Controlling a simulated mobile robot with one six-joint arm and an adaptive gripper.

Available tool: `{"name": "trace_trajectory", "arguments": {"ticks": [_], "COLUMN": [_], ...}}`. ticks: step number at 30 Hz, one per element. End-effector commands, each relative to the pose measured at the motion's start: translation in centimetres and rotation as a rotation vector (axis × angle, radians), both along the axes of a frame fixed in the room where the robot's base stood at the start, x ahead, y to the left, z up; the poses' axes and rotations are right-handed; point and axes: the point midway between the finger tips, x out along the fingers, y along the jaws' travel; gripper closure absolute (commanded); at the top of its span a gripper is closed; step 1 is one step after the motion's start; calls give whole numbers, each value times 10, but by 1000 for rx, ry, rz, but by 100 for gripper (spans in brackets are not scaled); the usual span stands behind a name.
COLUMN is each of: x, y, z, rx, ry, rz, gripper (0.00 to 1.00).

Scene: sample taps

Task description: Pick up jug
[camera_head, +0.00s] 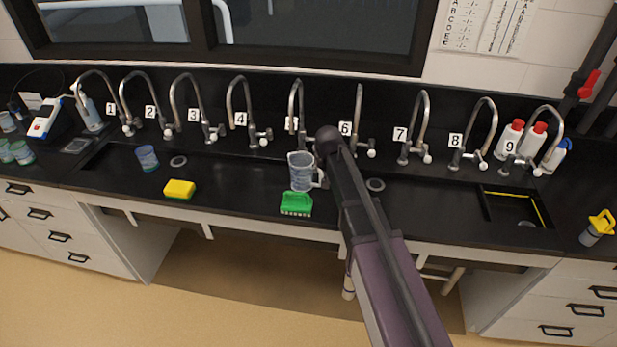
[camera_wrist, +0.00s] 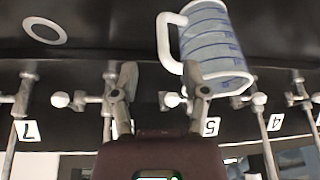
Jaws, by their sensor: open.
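The jug (camera_head: 301,172) is clear with blue markings. It stands on the black bench top left of my arm in the head view, its handle (camera_head: 320,180) on the right. In the wrist view the jug (camera_wrist: 213,42) is at the upper right, with its white handle (camera_wrist: 163,40) toward the left. My gripper (camera_wrist: 159,72) is open and empty. Its right finger overlaps the jug's lower edge in that view, and the handle lies beyond the finger gap. I cannot tell whether they touch. The fingers are hidden in the head view.
Several numbered taps (camera_head: 237,100) line the back of the bench. A sink (camera_head: 515,207) is at right.

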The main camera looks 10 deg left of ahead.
Motion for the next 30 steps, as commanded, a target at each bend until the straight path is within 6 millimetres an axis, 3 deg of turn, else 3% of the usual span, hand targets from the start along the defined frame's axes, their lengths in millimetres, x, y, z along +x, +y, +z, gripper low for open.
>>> {"name": "trace_trajectory", "arguments": {"ticks": [8, 24, 30], "x": [2, 20, 22], "y": [1, 8, 8], "z": [-4, -41, -47], "rx": [0, 0, 0], "ry": [0, 0, 0], "rz": [0, -1, -1], "gripper": [42, 42, 42]}}
